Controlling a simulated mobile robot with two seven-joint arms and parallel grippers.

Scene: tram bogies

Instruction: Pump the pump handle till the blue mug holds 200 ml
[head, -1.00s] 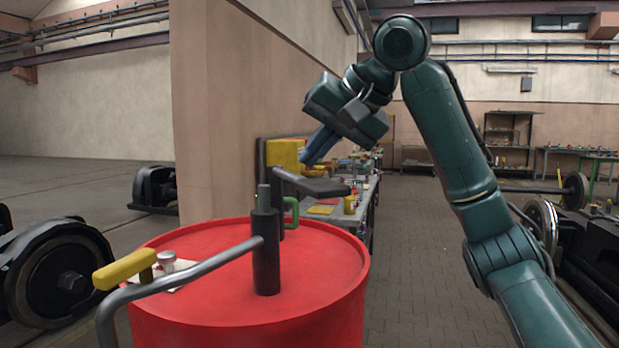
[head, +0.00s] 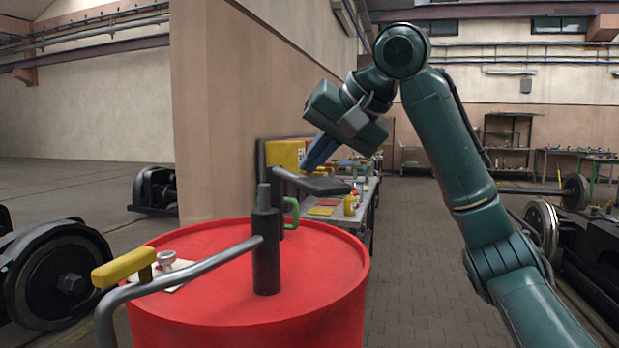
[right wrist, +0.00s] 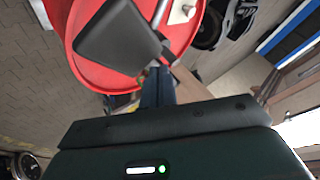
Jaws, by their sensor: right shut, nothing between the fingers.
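The pump stands on a red drum (head: 300,310), with a dark upright body (head: 265,250) and a grey spout pipe (head: 190,272) bending down at the left. Its pump handle (head: 318,185) is a lever ending in a flat dark paddle. The paddle also shows large in the right wrist view (right wrist: 118,45). My right gripper (head: 308,165) is shut and empty, its blue fingers pointing down just above the handle; I cannot tell whether they touch it. The shut fingers show in the right wrist view (right wrist: 158,75). The blue mug is not visible. My left gripper is out of view.
A yellow-handled item (head: 125,268) and a small metal piece (head: 166,259) are at the drum's left side. A green loop (head: 291,212) shows behind the pump. A workbench (head: 362,210) with several items stands behind.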

